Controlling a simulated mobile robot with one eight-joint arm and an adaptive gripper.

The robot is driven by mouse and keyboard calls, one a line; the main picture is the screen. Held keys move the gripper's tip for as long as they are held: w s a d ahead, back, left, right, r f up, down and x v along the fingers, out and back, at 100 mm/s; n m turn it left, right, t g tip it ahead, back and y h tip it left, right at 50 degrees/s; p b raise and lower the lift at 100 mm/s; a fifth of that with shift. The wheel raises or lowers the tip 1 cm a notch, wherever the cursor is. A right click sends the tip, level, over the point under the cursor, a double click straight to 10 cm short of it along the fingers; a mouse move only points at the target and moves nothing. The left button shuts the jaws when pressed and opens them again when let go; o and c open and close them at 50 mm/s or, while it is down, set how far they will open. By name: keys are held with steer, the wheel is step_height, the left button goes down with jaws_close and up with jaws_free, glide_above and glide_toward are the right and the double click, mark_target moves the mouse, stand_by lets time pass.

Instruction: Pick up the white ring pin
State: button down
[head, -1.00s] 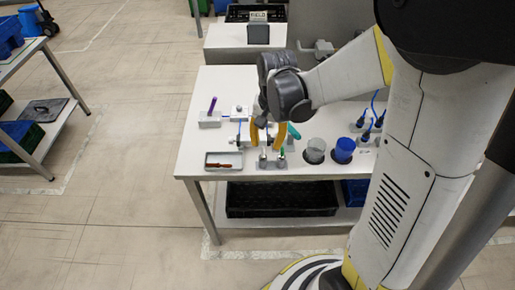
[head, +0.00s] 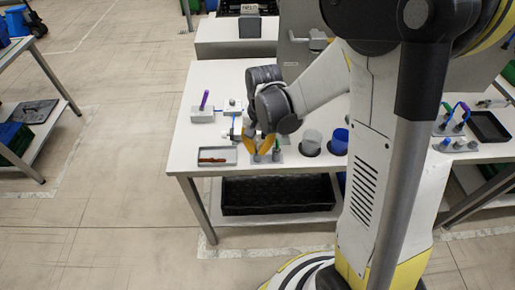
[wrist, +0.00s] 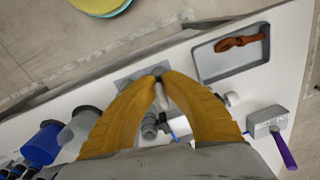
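The white ring pin (wrist: 161,96) shows in the wrist view as a pale, slim piece between my yellow fingers. My gripper (wrist: 158,74) has its fingertips drawn close together on both sides of it, over a small grey holder plate (wrist: 128,75). In the head view my gripper (head: 257,153) is low at the front of the white table, and its fingers hide the pin there. The pin's ring and its lower end cannot be made out.
A grey tray (head: 231,149) with a red-brown tool lies to the left. A grey block with a purple pin (head: 204,100) stands behind it. A grey cup (head: 311,143) and a blue cup (head: 339,142) stand to the right. The table's front edge is close.

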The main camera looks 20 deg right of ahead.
stand_by(0.3)
step_height(320, 180, up, 10)
steer(key=p, duration=0.3)
steer(key=shift+p, duration=0.4)
steer(key=shift+r, duration=0.1)
